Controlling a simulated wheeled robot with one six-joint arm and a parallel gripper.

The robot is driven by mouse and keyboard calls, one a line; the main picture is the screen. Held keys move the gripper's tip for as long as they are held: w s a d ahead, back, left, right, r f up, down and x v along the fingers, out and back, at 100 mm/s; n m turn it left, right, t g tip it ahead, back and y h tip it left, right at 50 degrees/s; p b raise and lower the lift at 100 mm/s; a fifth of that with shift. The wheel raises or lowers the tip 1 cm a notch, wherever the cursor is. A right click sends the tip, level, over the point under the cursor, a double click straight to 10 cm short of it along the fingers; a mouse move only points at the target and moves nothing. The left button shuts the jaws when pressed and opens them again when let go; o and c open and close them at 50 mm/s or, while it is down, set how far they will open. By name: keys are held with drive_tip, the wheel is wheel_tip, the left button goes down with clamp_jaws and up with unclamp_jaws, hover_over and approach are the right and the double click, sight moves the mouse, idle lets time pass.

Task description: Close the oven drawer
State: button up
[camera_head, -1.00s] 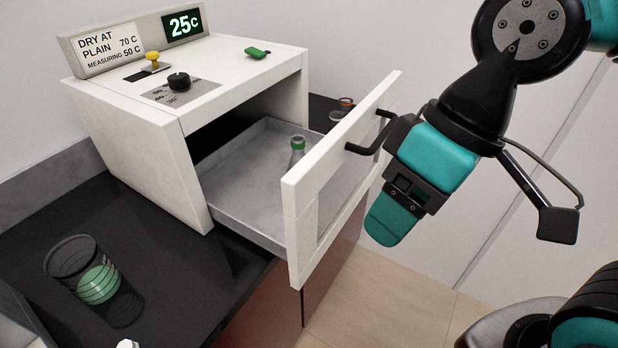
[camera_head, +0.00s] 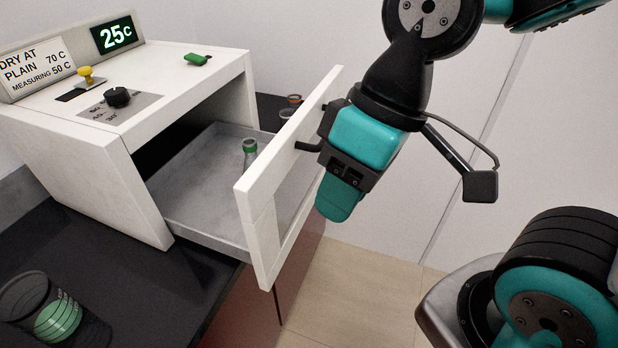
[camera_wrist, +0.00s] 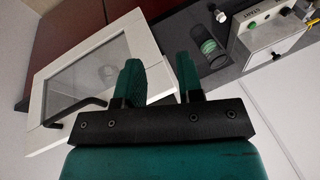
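The white oven (camera_head: 190,85) stands on a dark counter. Its drawer (camera_head: 197,195) is pulled out, with a grey tray inside and a white framed front (camera_head: 262,225). The front's black handle (camera_head: 308,147) is partly hidden behind my gripper (camera_head: 338,205), which is just outside the front and points down. In the wrist view the drawer front (camera_wrist: 140,35) and handle (camera_wrist: 75,112) lie left of my gripper (camera_wrist: 160,72). The two green fingers are apart with nothing between them. The handle is not between them; contact cannot be told.
A bottle with a green neck (camera_head: 250,150) stands in the tray. A dark glass with green contents (camera_head: 57,318) is on the counter at left. Small containers (camera_head: 294,100) stand behind the drawer. Open floor (camera_head: 350,290) lies in front.

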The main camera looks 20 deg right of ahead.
drive_tip(key=w+d+f+m, duration=0.1)
drive_tip(key=w, duration=0.1)
drive_tip(key=w+d+f+m+h, duration=0.1)
drive_tip(key=w+d+f, duration=0.1)
drive_tip(key=w+d+f+m+t, duration=0.1)
drive_tip(key=w+d+f, duration=0.1)
drive_tip(key=shift+w+d+b, duration=0.1)
drive_tip(key=shift+b, duration=0.2)
clamp_jaws()
drive_tip(key=w+d+f+m+t+y, duration=0.2)
drive_tip(key=w+d+f+m+t, duration=0.1)
drive_tip(key=w+d+m, duration=0.4)
drive_tip(key=w+d+f+m+t+y, duration=0.1)
drive_tip(key=w+d+f+m+t, duration=0.1)
drive_tip(key=w+d+f+m, duration=0.5)
drive_tip(key=w+a+f+n+p, duration=0.1)
drive_tip(key=w+a+f+p, duration=0.2)
drive_tip(key=w+a+p, duration=0.2)
drive_tip(key=shift+w+a+p, duration=0.3)
drive_tip(key=shift+w+a, duration=0.3)
drive_tip(key=shift+w, duration=0.35)
drive_tip(key=shift+f, duration=0.1)
